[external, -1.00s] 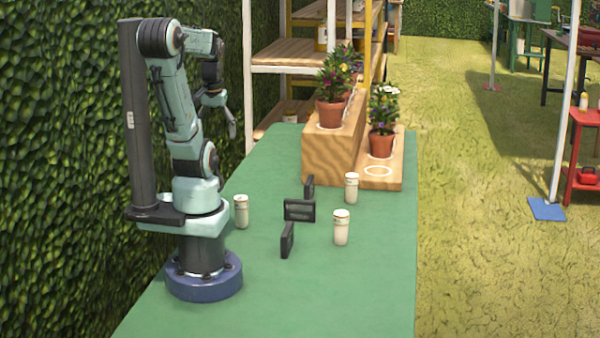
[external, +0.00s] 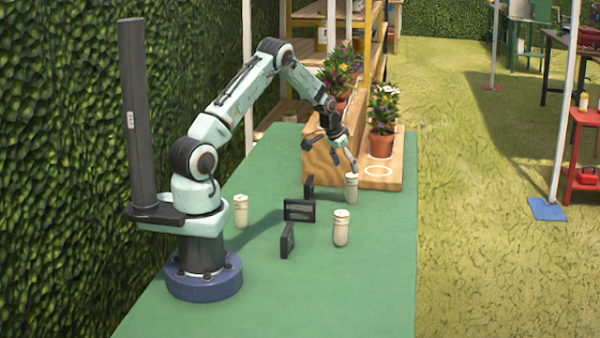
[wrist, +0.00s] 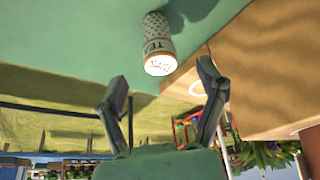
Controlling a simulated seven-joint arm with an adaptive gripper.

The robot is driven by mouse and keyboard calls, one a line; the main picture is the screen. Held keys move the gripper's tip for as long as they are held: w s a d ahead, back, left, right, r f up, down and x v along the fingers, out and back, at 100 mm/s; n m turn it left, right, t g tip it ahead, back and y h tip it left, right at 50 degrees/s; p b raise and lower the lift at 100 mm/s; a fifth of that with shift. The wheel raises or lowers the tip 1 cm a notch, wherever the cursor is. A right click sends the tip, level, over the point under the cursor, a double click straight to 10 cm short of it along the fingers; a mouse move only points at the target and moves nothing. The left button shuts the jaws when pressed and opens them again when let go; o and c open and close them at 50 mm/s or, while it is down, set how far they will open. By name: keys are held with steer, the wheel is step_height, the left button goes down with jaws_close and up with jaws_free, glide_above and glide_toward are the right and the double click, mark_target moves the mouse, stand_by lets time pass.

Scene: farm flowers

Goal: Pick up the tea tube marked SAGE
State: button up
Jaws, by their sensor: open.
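The SAGE tea tube (wrist: 160,48) stands in the upper middle of the wrist view, its white lid marked SAGE facing me and its side patterned. In the external view this appears to be the white tube (external: 351,190) beside the low wooden step. My gripper (wrist: 163,86) is open and empty, its two fingers spread wide, with the tube's lid beyond and between the tips. In the external view my gripper (external: 332,157) is just above and left of that tube, apart from it as far as I can tell.
Two other white tubes stand on the green table (external: 250,300): one at the front (external: 341,230), one near my base (external: 241,212). Several black frame-like holders (external: 299,210) stand between them. The wooden step (external: 392,178) with potted flowers (external: 383,140) is close behind my gripper.

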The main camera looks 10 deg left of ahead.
mark_target(350, 176)
steer(key=x, duration=0.6)
steer(key=shift+w+d+f, duration=0.1)
steer(key=shift+d, duration=0.05)
steer(key=shift+c, duration=0.2)
steer(key=c, duration=1.2)
